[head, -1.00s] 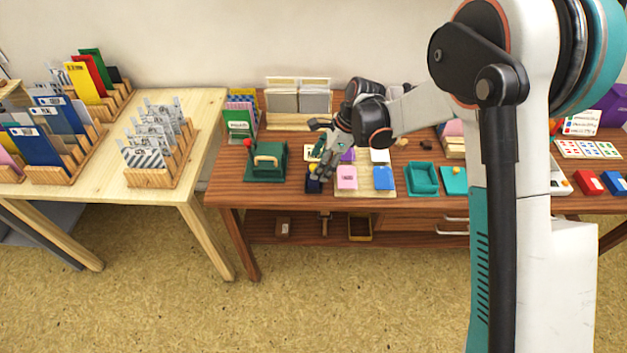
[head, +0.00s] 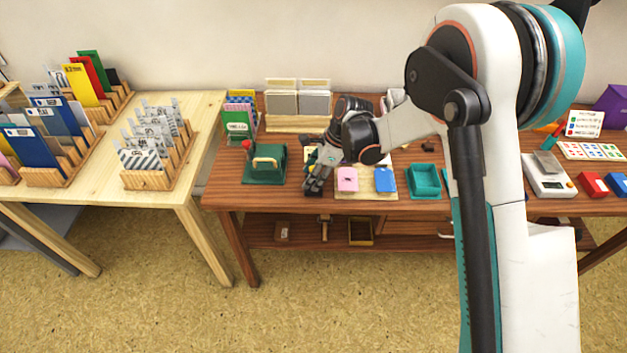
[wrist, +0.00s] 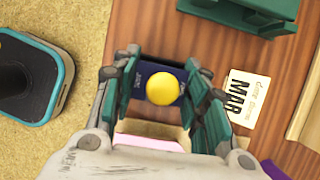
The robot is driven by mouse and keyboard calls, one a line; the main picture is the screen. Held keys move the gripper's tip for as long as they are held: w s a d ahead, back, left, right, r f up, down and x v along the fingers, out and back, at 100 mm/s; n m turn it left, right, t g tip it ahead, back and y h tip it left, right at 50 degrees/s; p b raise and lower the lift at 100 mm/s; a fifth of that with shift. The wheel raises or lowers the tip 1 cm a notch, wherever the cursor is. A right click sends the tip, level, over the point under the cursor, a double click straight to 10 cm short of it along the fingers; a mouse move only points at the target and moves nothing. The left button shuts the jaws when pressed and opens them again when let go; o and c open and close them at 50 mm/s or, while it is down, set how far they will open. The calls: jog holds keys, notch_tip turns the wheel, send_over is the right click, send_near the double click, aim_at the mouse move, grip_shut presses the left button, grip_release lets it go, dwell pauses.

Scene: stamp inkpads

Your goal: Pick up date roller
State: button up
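The date roller is most likely the dark blue item with a round yellow knob (wrist: 162,88) in the wrist view. It stands on the wooden table near its front edge, between my gripper's two fingers. My gripper (wrist: 160,100) is open around it, and a narrow gap seems to show on each side; contact is hard to tell. The knob points up toward the wrist camera. In the head view my gripper (head: 314,186) is low at the table's front, left of the pink pad (head: 347,179), and hides nearly all of the dark blue item.
A green press (head: 266,165) stands left of my gripper. A "MAR" card (wrist: 248,98) lies to the right in the wrist view. A blue pad (head: 385,179) and a teal tray (head: 423,180) are to the right. Floor lies beyond the front edge.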

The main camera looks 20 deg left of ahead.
jog(key=shift+c, duration=0.6)
jog(key=shift+r, duration=0.1)
notch_tip(320, 180, up, 20)
jog(key=p, duration=0.6)
